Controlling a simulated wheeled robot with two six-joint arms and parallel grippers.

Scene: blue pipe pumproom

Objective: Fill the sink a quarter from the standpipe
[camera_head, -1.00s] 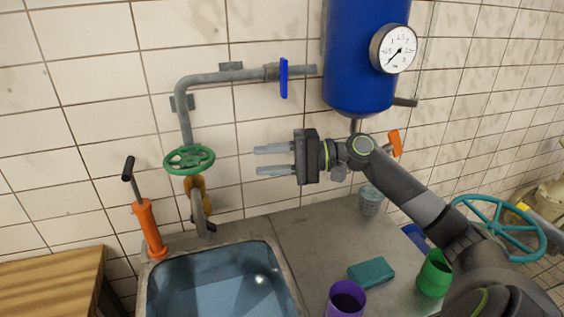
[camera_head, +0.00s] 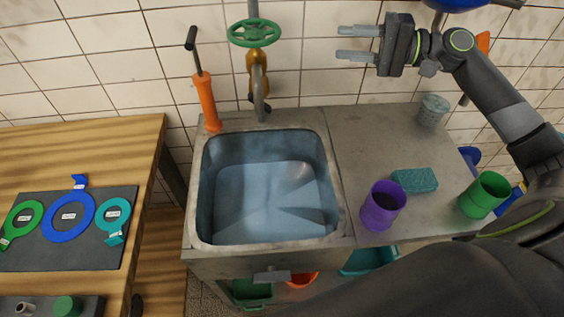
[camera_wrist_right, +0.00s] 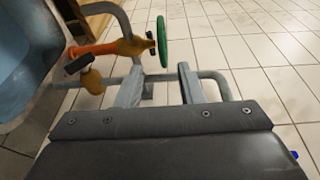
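The standpipe (camera_head: 252,10) comes down the tiled wall to a green handwheel (camera_head: 254,33), a brass valve body (camera_head: 257,62) and a grey spout (camera_head: 259,97) over the sink's back edge. The sink (camera_head: 317,240) has a bluish interior that looks like water, but its depth is unclear. No stream shows at the spout. My right gripper (camera_head: 342,44) is open and empty, to the right of the handwheel and apart from it. In the right wrist view, the handwheel (camera_wrist_right: 163,42) shows beyond the open fingers (camera_wrist_right: 160,90). My left gripper is out of view.
An orange hand pump (camera_head: 206,103) stands at the sink's back left. A purple cup (camera_head: 383,207), teal sponge (camera_head: 415,180), green cup (camera_head: 484,195) and grey cup (camera_head: 432,110) stand on the right counter. A wooden table (camera_head: 90,150) holding coloured tagged rings is at left.

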